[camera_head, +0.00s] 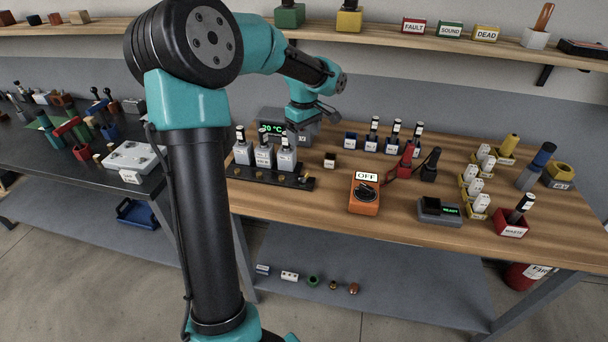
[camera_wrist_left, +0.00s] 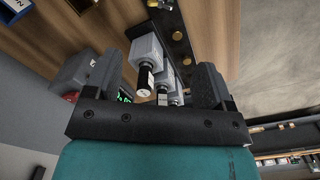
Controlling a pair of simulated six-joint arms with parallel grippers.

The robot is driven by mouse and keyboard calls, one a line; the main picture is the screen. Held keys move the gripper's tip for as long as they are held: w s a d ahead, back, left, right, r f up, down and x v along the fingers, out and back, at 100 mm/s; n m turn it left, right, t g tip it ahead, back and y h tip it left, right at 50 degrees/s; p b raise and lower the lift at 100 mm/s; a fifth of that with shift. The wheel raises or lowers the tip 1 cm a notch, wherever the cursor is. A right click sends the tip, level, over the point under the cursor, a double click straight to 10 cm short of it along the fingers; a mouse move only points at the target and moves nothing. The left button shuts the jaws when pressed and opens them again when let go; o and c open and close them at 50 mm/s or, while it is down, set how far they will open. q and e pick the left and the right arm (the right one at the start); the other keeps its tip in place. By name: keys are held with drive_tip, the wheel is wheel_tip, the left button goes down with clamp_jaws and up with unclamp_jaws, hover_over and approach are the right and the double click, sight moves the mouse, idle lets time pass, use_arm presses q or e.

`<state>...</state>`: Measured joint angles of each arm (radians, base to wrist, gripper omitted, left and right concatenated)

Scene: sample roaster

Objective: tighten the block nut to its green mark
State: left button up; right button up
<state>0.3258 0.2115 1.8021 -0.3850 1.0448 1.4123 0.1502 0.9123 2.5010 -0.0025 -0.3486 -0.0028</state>
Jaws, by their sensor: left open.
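Several grey blocks (camera_head: 264,155) with black-topped, labelled plugs stand on a black rail (camera_head: 285,178) at the left of the wooden bench. Small brass knobs or nuts (camera_head: 303,180) sit along the rail's front; they also show in the left wrist view (camera_wrist_left: 177,36). I cannot tell which is the block nut, and no green mark can be made out. My left gripper (camera_head: 297,122) hangs above and behind the blocks. In the left wrist view its two dark jaws (camera_wrist_left: 148,78) are apart, with the grey blocks (camera_wrist_left: 146,52) seen between and beyond them. My right gripper is not in view.
A grey display unit (camera_head: 276,122) reading "0 °C" stands behind the blocks, close to the gripper. An orange meter (camera_head: 364,194) marked OFF, a small dark block (camera_head: 330,160) and labelled plug holders (camera_head: 374,140) stand to the right. Bare wood lies right of the rail.

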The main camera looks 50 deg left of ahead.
sight(304, 178)
use_arm(q)
wheel_tip(304, 178, down, 16)
drive_tip(key=shift+r, duration=0.1)
idle(0.5)
drive_tip(key=shift+c, duration=0.4)
drive_tip(key=c, duration=0.9)
drive_tip(key=shift+o, duration=0.2)
